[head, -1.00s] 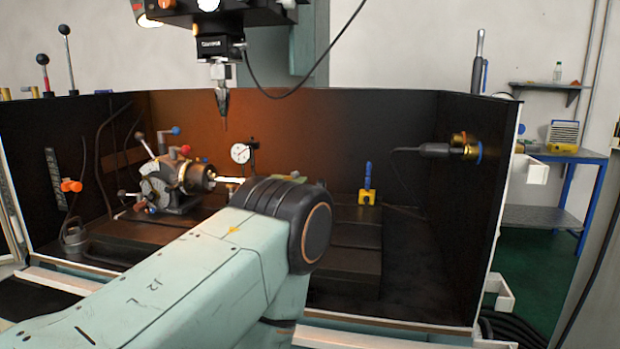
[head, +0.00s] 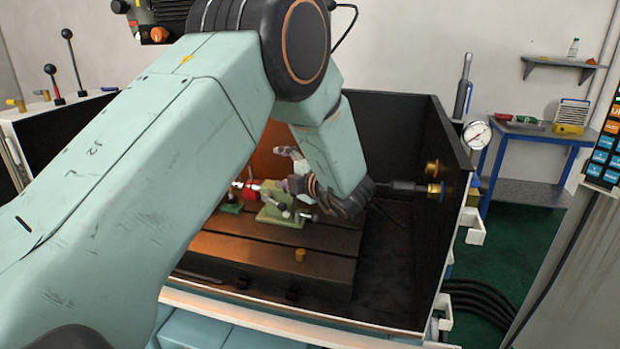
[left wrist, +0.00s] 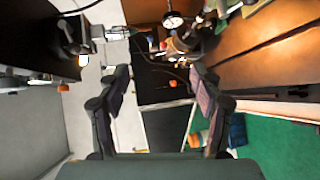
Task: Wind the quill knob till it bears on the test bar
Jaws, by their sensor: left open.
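A green tailstock-like block (head: 274,213) with silver ball-ended handles stands on the dark slotted table (head: 255,243) in the head view. A red fitting (head: 250,190) with a pale end sits left of it, near where the test bar's line runs. I cannot tell the bar or quill knob apart; my arm and gripper hide part of that area. My right gripper is not in view.
A dark enclosure wall (head: 447,190) stands close on the right, with a dark spindle and brass fitting (head: 433,180) on it. A blue workbench (head: 530,140) is outside.

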